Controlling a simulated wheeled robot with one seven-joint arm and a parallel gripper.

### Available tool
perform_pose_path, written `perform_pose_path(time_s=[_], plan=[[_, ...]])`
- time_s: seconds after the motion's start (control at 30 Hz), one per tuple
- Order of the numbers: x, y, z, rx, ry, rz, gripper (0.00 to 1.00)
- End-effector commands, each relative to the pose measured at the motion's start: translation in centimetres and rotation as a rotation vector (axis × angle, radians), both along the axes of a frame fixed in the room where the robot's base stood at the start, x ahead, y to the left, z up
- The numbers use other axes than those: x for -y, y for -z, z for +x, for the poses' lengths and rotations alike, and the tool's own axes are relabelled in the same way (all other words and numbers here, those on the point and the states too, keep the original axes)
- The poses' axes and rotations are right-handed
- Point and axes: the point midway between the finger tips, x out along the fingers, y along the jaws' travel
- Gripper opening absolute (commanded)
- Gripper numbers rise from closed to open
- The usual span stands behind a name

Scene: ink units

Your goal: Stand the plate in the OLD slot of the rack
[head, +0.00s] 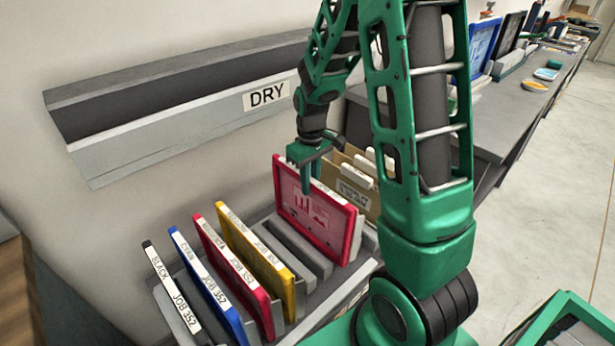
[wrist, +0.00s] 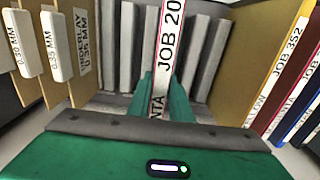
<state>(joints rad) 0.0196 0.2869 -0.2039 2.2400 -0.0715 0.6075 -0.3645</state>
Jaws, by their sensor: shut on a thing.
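A red-framed plate (head: 318,212) with a pink face stands upright at the right end of the grey slotted rack (head: 290,248). Its white top label in the wrist view (wrist: 168,45) reads "JOB 20" and "NTA", partly hidden. My gripper (head: 308,165) is shut on the plate's top edge; the fingers also show in the wrist view (wrist: 165,98). The plate's lower edge is among or just above the rack's dividers; I cannot tell if it rests in a slot. No OLD label is readable; a label on the rack's front is mostly hidden by my arm.
Black (head: 170,290), blue (head: 205,285), red (head: 232,265) and yellow (head: 258,255) JOB 352 plates fill the rack's left slots. Empty slots lie right of the yellow one. Tan underlay folders (head: 355,185) stand behind the held plate. A DRY ledge (head: 180,125) is on the wall.

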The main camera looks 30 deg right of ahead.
Motion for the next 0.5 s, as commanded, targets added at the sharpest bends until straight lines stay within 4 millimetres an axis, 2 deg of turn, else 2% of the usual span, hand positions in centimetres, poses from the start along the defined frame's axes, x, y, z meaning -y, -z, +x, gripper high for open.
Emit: perform_pose_path(time_s=[0.5], plan=[[0.0, 4.4, 0.0, 0.000, 0.000, 0.000, 0.00]])
